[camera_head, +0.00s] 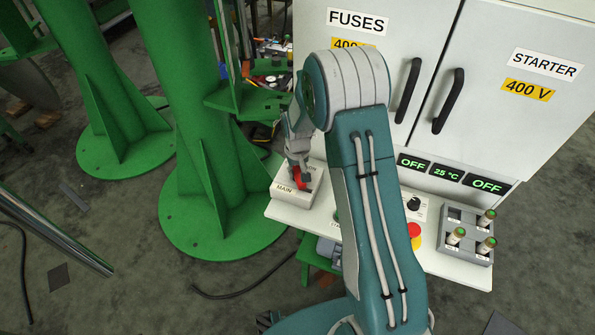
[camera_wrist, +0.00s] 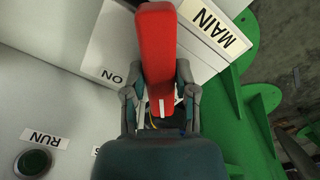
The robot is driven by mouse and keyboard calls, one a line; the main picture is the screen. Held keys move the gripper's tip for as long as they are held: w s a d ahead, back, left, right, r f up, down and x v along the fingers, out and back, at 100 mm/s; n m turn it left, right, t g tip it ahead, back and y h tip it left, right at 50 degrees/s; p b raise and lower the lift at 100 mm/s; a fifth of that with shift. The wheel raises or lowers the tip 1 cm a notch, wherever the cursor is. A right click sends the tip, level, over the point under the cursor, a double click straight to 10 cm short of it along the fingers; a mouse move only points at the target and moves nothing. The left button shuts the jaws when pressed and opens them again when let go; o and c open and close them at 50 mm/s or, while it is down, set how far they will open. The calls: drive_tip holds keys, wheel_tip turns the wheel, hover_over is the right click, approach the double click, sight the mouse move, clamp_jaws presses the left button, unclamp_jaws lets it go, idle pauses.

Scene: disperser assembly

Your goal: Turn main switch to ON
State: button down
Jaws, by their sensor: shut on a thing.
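The main switch is a red handle (camera_head: 298,178) on a light box (camera_head: 313,190) marked MAIN at the left end of the white shelf. In the wrist view the red handle (camera_wrist: 157,45) runs up the picture, with the ON label to its left and the MAIN label (camera_wrist: 215,27) to its right. My gripper (camera_head: 303,172) reaches down onto the handle. In the wrist view my gripper (camera_wrist: 158,98) has one finger on each side of the handle's near end and is shut on it.
A white cabinet (camera_head: 440,40) with black door handles stands behind the shelf; its displays (camera_head: 446,174) read OFF, 25 °C and OFF. A red emergency button (camera_head: 415,232), a black knob (camera_head: 414,204) and a grey fuse block (camera_head: 465,238) lie to the right. Green columns (camera_head: 195,130) stand left.

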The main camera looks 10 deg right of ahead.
sight(297, 170)
drive_tip(key=m, duration=0.3)
drive_tip(key=shift+w+m, duration=0.15)
drive_tip(key=shift+m, duration=2.05)
drive_tip(key=shift+r, duration=0.1)
drive_tip(key=shift+c, duration=2)
unclamp_jaws()
wheel_tip(297, 170, up, 12)
drive_tip(key=shift+a, duration=0.1)
